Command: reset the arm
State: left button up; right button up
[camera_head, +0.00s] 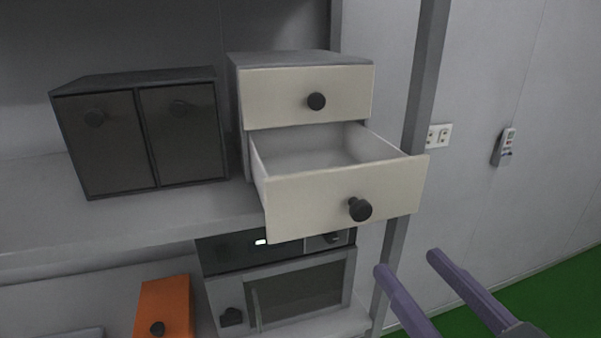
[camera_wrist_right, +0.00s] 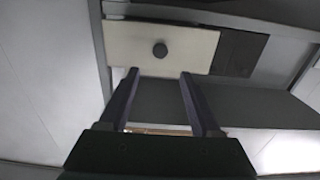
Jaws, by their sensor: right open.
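My right gripper (camera_head: 408,262) is at the lower right of the head view, with two purple-grey fingers apart and nothing between them. It also shows in the right wrist view (camera_wrist_right: 158,75), open and empty. In the head view it is in front of and below the pulled-out lower drawer (camera_head: 305,203), apart from it. That drawer is cream with a dark round knob and looks empty inside. A cream drawer front with a dark knob (camera_wrist_right: 160,50) lies beyond the fingertips in the wrist view. My left gripper is not in view.
The upper drawer (camera_head: 280,95) is shut. A dark two-door cabinet (camera_head: 110,135) stands on the shelf (camera_head: 120,228) to the left. Below are a microwave-like appliance (camera_head: 225,300) and an orange box (camera_head: 165,300). A grey post (camera_head: 416,100) rises right of the drawers.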

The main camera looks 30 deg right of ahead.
jog(key=w+a+r+n+g+y+p, duration=0.1)
jog(key=a+r+n+g+y+p, duration=0.1)
jog(key=a+n+g+y+p, duration=0.55)
jog(key=s+d+r+m+g+h+p, duration=0.2)
jog(key=s+g, duration=0.4)
jog(key=s, duration=0.3)
jog(key=shift+s+r+m+h+p, duration=0.15)
jog(key=shift+r+m+h+p, duration=0.2)
jog(key=shift+r+h, duration=0.1)
dwell(1.0)
dwell(0.8)
